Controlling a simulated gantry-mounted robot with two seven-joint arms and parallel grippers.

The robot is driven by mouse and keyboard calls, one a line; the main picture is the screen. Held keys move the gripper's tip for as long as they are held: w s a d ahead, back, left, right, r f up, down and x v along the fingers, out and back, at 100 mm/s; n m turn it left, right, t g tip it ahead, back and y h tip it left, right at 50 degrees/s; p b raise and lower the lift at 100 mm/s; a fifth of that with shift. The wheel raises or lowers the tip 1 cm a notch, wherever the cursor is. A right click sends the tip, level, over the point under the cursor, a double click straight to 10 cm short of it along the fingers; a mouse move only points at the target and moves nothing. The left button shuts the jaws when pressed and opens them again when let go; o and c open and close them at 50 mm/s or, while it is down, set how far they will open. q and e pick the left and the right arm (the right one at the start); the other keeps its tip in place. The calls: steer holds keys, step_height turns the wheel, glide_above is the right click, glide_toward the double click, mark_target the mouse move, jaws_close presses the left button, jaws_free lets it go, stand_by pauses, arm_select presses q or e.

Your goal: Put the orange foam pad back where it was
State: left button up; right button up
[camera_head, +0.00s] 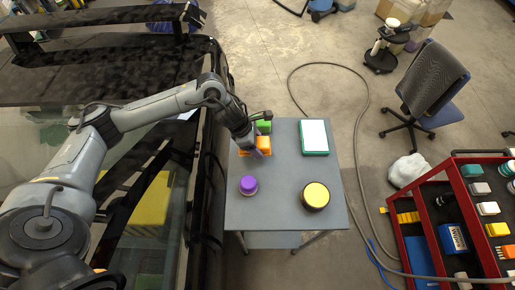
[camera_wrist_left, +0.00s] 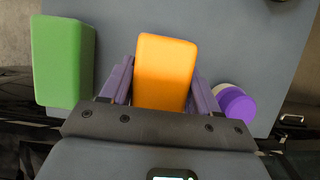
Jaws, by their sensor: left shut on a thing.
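The orange foam pad (camera_head: 264,143) is at the far left part of the grey table (camera_head: 280,213). My left gripper (camera_head: 256,146) reaches down over it from the left. In the left wrist view the orange pad (camera_wrist_left: 165,65) sits between the two fingers of my left gripper (camera_wrist_left: 164,80), which is shut on it. Whether the pad touches the tabletop or is held slightly above it, I cannot tell. My right gripper is not in view.
A green block (camera_head: 264,126) lies close beside the pad. A purple-topped round item (camera_head: 248,185), a yellow-topped black disc (camera_head: 315,195) and a white-and-green box (camera_head: 314,137) stand on the table. The table's middle is clear. A dark car (camera_head: 205,150) borders its left edge.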

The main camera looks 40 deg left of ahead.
arm_select(q)
steer(key=shift+w+f+p, duration=0.1)
steer(key=shift+f+p, duration=0.6)
steer(key=shift+f, duration=1.3)
steer(key=shift+f, duration=0.15)
steer(key=shift+f+b, duration=0.1)
steer(key=shift+b, duration=0.2)
steer(key=o, duration=1.1)
